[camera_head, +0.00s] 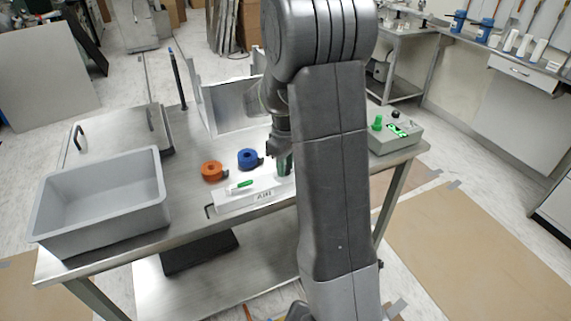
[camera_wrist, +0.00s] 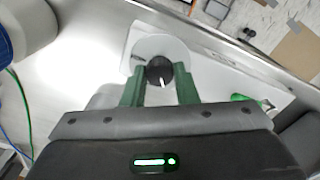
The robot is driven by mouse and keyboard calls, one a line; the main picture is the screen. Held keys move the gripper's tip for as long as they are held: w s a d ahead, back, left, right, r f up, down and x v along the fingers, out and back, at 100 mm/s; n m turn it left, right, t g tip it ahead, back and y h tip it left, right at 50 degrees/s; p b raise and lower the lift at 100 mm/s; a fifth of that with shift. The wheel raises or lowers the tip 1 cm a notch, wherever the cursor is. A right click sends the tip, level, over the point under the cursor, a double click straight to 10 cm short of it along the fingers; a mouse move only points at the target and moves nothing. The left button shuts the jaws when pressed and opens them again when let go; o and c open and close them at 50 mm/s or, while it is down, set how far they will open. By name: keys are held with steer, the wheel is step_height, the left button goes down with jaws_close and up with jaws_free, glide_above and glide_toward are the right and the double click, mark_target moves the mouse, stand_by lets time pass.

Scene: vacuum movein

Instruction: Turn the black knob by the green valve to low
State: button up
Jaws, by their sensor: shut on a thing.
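The black knob (camera_wrist: 158,70) sits on a round white base in the wrist view, with a white mark on it pointing down the picture towards my palm. My gripper (camera_wrist: 160,80) has its green fingers on both sides of the knob and is shut on it. A green valve handle (camera_wrist: 242,98) lies to the right on the same white panel (camera_wrist: 215,72). In the head view, my gripper (camera_head: 284,165) is at the right part of the white panel (camera_head: 235,203), and the green valve handle (camera_head: 241,185) is to its left. The knob is hidden there by my gripper and arm.
An orange roll (camera_head: 212,171) and a blue roll (camera_head: 248,159) stand behind the panel. A large grey bin (camera_head: 100,225) fills the table's left end. A grey box (camera_head: 395,138) with a green knob stands at the right end. The table's front edge is close to the panel.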

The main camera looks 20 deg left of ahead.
steer(key=n, duration=0.5)
steer(key=shift+n, duration=0.3)
steer(key=n, duration=0.4)
steer(key=shift+n, duration=0.3)
steer(key=shift+r, duration=0.1)
steer(key=o, duration=1)
step_height(320, 180, up, 14)
steer(key=shift+f, duration=0.2)
step_height(320, 180, down, 14)
steer(key=shift+r, duration=0.1)
stand_by(0.6)
